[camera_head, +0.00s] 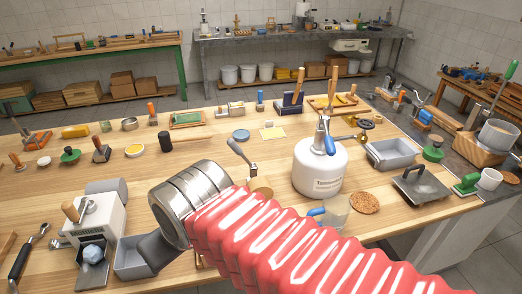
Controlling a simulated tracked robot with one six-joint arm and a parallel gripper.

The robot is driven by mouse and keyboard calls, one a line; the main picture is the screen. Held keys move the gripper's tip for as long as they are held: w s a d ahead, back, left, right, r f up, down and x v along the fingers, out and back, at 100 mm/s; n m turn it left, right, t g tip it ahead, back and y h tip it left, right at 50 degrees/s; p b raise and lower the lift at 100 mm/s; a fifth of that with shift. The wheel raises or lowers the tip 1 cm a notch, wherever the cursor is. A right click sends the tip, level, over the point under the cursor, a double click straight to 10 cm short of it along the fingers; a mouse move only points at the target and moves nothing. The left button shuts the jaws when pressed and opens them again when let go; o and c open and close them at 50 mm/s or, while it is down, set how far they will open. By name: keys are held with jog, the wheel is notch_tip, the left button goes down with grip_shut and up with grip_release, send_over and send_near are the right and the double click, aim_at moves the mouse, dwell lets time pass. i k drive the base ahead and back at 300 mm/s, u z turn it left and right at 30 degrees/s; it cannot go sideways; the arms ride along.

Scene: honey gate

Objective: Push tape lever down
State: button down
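A white canister (318,168) with dark lettering stands upright right of centre in the head camera view. I take this blue lever as the likeliest match for the task's lever; no tape shows clearly. My red ribbed arm crosses the front from the lower right and ends in a ribbed metal part (186,198), left of the canister and apart from it.
A white machine (100,218) with a wooden knob stands left of my arm's end. A clear glass (336,211) and a round cork mat (365,203) lie in front of the canister. Several tools line the far edge.

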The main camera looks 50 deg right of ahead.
aim_at(236, 148)
jog(key=z, duration=1.25)
jog(key=k, duration=0.65)
jog(key=u, duration=0.65)
jog(key=i, duration=1.1)
jog(key=u, duration=0.45)
